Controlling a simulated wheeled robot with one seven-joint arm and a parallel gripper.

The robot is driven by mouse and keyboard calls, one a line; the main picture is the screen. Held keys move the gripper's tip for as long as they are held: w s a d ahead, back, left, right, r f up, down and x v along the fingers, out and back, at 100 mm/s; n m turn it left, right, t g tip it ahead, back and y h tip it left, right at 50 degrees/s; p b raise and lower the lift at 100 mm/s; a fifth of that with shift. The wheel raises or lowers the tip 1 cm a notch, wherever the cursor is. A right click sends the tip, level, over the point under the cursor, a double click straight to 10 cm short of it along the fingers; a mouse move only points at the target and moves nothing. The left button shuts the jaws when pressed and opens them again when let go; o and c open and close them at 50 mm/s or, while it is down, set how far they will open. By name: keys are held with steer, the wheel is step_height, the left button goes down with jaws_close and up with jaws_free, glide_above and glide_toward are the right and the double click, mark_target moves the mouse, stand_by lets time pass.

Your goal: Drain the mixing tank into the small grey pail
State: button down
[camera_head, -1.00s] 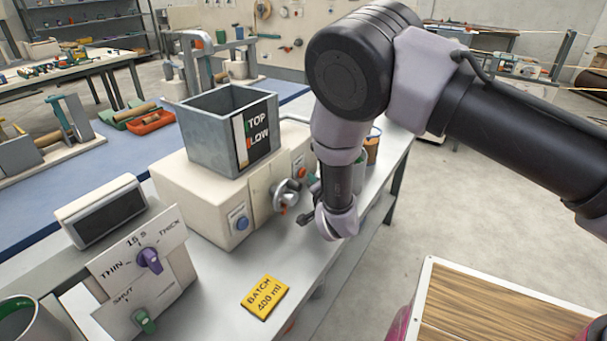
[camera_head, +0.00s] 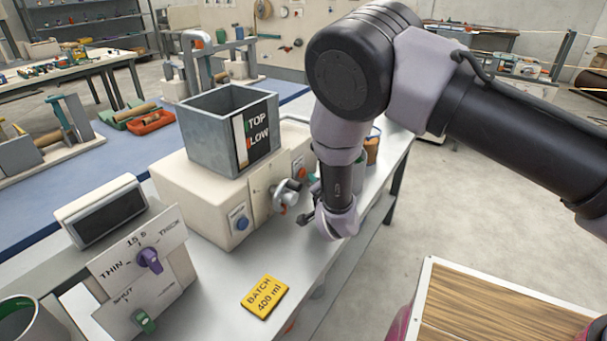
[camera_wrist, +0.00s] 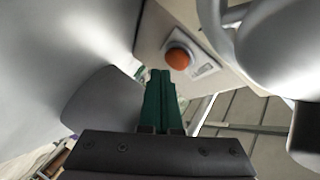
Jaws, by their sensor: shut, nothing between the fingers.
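The mixing tank appears to be the open grey square box (camera_head: 205,140) on top of the beige machine (camera_head: 185,200), with a TOP and LOW label on its side. A silver round fitting (camera_head: 287,191) sticks out of the machine's front. My gripper (camera_head: 304,219) is just right of and below that fitting. In the wrist view its dark green fingers (camera_wrist: 161,98) are together and hold nothing. An orange-red button (camera_wrist: 178,58) shows beyond them. A grey can (camera_head: 359,168) stands behind my wrist, partly hidden. I cannot tell whether it is the small grey pail.
A panel at the left has a purple knob (camera_head: 149,260) and a green knob (camera_head: 143,320). A grey container (camera_head: 35,325) is cut off at the lower left. A yellow BATCH 400 ml card (camera_head: 264,298) lies on the bench. The bench around the card is clear.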

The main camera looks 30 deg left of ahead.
steer(key=shift+a, duration=0.1)
steer(key=shift+a, duration=0.35)
steer(key=shift+a, duration=0.45)
stand_by(4.9)
steer(key=shift+d, duration=0.1)
stand_by(0.7)
steer(key=shift+d, duration=0.8)
steer(key=shift+s+d, duration=0.2)
steer(key=shift+d, duration=2.25)
